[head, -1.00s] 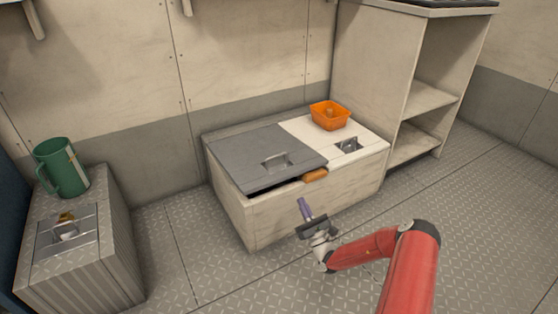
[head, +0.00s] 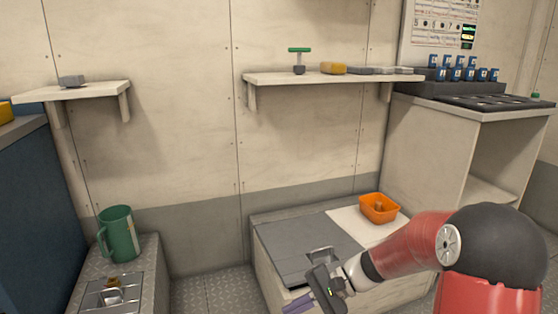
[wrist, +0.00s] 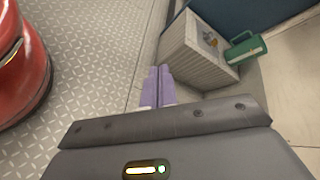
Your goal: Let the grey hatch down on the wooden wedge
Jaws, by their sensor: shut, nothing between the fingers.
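The grey hatch (head: 295,247) is the left lid on the low pale locker (head: 262,272). It lies nearly flat, with a recessed handle (head: 320,254) near its front. My gripper (head: 298,303) is in front of the hatch, at the bottom of the head view, and hides part of its front edge. The purple fingers also show in the wrist view (wrist: 158,72), shut together with nothing between them. I cannot see the wooden wedge now; my arm and gripper cover the front edge where it was. Whether the hatch rests on it cannot be seen.
An orange tray (head: 364,211) sits on the white lid (head: 345,228) beside the hatch. A green mug (head: 122,238) stands on a metal box (head: 150,262) at the left. Wall shelves (head: 300,78) hang above. Open plated floor (wrist: 85,60) shows in the wrist view.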

